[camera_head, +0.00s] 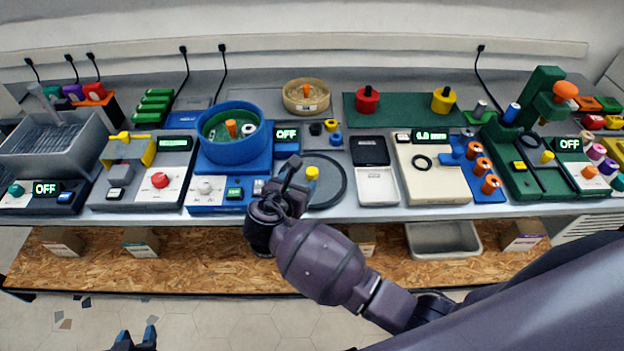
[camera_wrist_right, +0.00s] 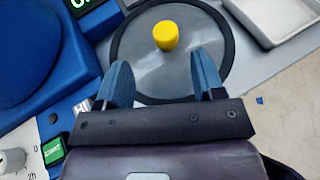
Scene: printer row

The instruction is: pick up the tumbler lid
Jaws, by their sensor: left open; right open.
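The tumbler lid (camera_head: 331,179) is a round grey disc with a black rim and a yellow knob (camera_head: 312,173). It lies flat on the table between the blue tumbler machine and a white tray. In the right wrist view the lid (camera_wrist_right: 205,45) is straight ahead, with its yellow knob (camera_wrist_right: 166,36) upright. My right gripper (camera_head: 290,170) is open and empty. Its blue fingertips (camera_wrist_right: 164,78) are over the lid's near edge, short of the knob, which lies ahead of the gap between them. My left gripper (camera_head: 135,338) is open, low at the bottom left, away from the table.
The blue tumbler machine (camera_head: 229,160) with its open bowl stands left of the lid. The white tray (camera_head: 377,187) lies close to its right. Small black, yellow and blue pieces (camera_head: 332,127) sit behind it. The table's front edge (camera_head: 225,217) is just nearer.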

